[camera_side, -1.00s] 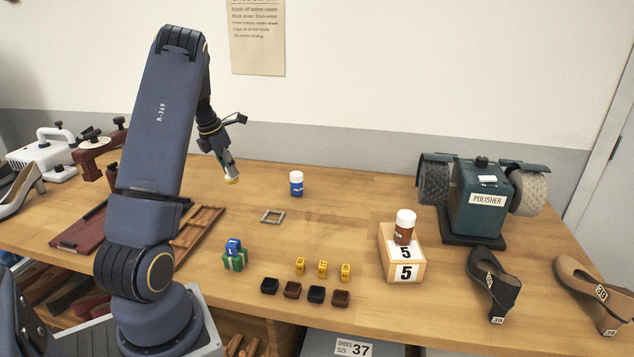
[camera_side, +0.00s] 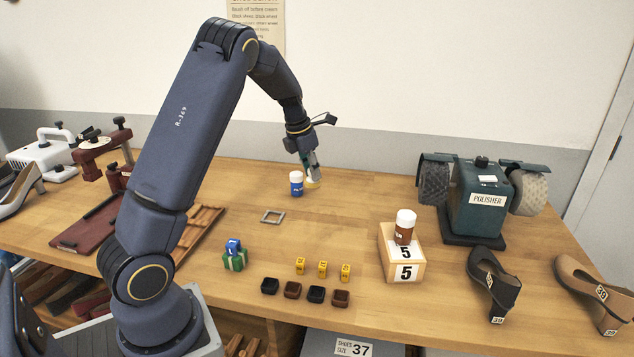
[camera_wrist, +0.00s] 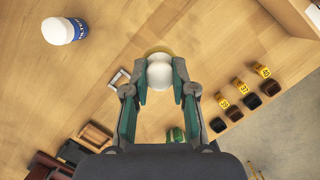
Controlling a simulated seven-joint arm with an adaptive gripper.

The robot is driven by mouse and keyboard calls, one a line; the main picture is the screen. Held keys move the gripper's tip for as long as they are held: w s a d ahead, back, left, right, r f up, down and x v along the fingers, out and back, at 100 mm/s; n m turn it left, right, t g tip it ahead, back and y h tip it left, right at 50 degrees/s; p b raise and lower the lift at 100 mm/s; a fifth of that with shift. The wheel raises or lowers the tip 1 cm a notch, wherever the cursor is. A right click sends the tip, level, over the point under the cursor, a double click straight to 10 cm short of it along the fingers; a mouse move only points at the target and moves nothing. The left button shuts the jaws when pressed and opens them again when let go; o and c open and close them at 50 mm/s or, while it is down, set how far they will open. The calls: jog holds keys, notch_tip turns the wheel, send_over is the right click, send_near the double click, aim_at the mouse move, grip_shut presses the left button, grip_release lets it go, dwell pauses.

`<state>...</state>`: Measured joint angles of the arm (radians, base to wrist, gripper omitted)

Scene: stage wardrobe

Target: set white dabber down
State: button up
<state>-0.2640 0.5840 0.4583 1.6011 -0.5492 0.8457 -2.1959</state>
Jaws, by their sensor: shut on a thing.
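The white dabber (camera_wrist: 159,73) is between the fingers of my gripper (camera_wrist: 160,80) in the wrist view. It has a round white top and a yellowish disc at its far end. My gripper (camera_side: 311,172) is shut on it. In the side view, mostly its yellowish end (camera_side: 313,184) shows below the fingers; the rest is largely hidden. It hangs just right of a blue bottle with a white cap (camera_side: 296,184). I cannot tell whether it touches the table.
A grey square frame (camera_side: 272,217) lies flat on the wooden bench (camera_side: 350,205). A brown bottle (camera_side: 404,232) stands on a block marked 5 (camera_side: 401,262). A polisher (camera_side: 478,200) stands at right. Yellow tags (camera_side: 322,269) and small dark cups (camera_side: 292,290) line the front.

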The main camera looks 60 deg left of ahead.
jog(key=w+d+m, duration=0.1)
jog(key=w+d, duration=0.2)
jog(key=d, duration=0.1)
jog(key=w+a+f, duration=0.1)
jog(key=w+f, duration=0.2)
jog(key=w, duration=0.1)
jog(key=w+a+f, duration=0.1)
jog(key=w+f, duration=0.2)
jog(key=w, duration=0.1)
jog(key=w+a+f, duration=0.2)
jog(key=w+f, duration=0.1)
jog(key=w, duration=0.1)
jog(key=shift+f, duration=0.3)
jog(key=shift+w+a+f, duration=0.1)
jog(key=shift+w+f, duration=0.2)
jog(key=shift+f, duration=1.5)
jog(key=o, duration=0.9)
jog(key=shift+f, duration=0.15)
jog(key=shift+o, duration=0.2)
